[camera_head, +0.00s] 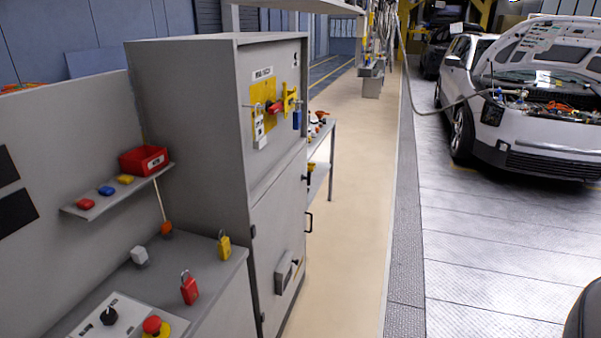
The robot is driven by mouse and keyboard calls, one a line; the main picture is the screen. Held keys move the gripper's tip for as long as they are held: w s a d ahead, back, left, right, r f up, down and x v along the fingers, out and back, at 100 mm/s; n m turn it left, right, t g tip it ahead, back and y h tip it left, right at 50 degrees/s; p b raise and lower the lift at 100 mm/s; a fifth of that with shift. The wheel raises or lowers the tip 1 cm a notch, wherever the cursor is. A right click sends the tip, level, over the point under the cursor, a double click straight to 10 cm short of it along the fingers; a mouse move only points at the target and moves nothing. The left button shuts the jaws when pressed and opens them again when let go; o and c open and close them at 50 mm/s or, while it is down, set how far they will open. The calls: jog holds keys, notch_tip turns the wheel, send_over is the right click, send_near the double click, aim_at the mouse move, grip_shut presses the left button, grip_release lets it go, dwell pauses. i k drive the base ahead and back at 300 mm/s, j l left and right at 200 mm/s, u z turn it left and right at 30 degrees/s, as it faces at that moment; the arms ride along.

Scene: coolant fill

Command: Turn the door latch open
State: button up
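A tall grey cabinet (190,110) stands left of centre, with its front turned to the right. Its lower door (277,225) looks closed. A small grey box-like fitting with a dark slanted edge (284,275) sits low on this door; it may be the door latch, but I cannot tell for sure. A black handle (309,222) shows at the door's right edge. On the upper panel, a red rotary handle (274,107) sits on a yellow plate (257,92), with white tags and a blue padlock (297,119) beside it. My gripper is not in view.
A grey bench (215,262) at left holds a red padlock (189,289), a yellow padlock (224,245) and a red button (152,325). A shelf (125,195) with a red bin (144,160) is above. The beige floor (345,220) before the cabinet is clear. A white car (525,110) stands right.

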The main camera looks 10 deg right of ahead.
aim_at(308, 178)
jog(key=i+l+u, duration=0.15)
jog(key=i+l, duration=0.15)
jog(key=i+l+u, duration=0.15)
jog(key=i+l, duration=0.15)
jog(key=i+l+u, duration=0.15)
jog(key=i+l, duration=0.15)
jog(key=l, duration=0.15)
jog(key=i+l+u, duration=0.15)
jog(key=l, duration=0.25)
jog(key=i+l+u, duration=0.2)
jog(key=i+l, duration=0.15)
jog(key=i+l+u, duration=0.25)
jog(key=i, duration=0.25)
jog(key=i+l+u, duration=0.25)
jog(key=i+l, duration=0.2)
jog(key=i+u, duration=0.15)
jog(key=i, duration=0.1)
